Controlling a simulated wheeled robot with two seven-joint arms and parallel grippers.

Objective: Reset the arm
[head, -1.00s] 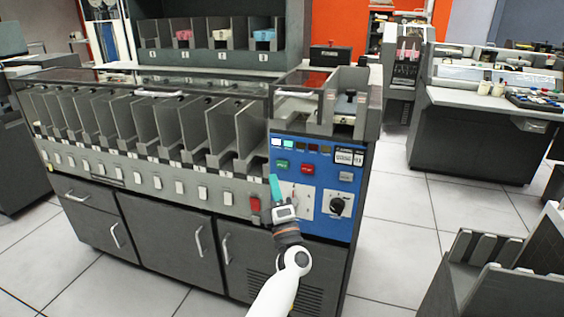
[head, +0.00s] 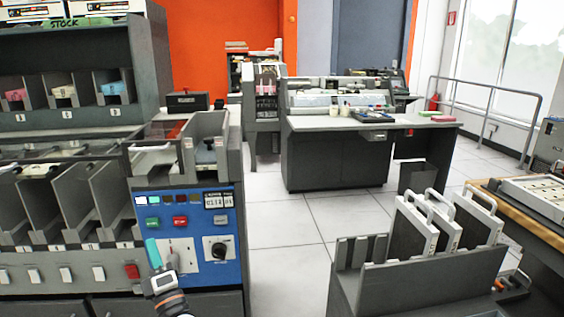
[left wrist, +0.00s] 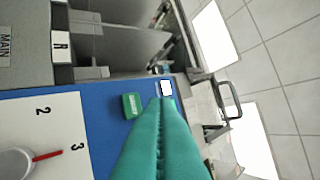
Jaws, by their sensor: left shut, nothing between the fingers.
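My left gripper (head: 153,250) has teal fingers, shut and empty, in front of the blue control panel (head: 222,273) at the lower left of the head view. In the left wrist view the teal fingers (left wrist: 163,115) lie together, pointing toward the panel beside a green button (left wrist: 132,105). I cannot tell whether they touch the panel. A white plate with a red pointer and numerals (left wrist: 45,135) is at the left there. The head view also shows the green button (head: 152,223), a red button (head: 180,222) and a black knob (head: 218,249). My right gripper is not in view.
The grey card machine's pockets (head: 75,205) run along the left. A grey rack with handled panels (head: 420,280) stands at front right, a wooden-edged table (head: 530,225) beyond it. A dark desk (head: 340,160) stands farther back. Tiled floor (head: 285,235) is open between.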

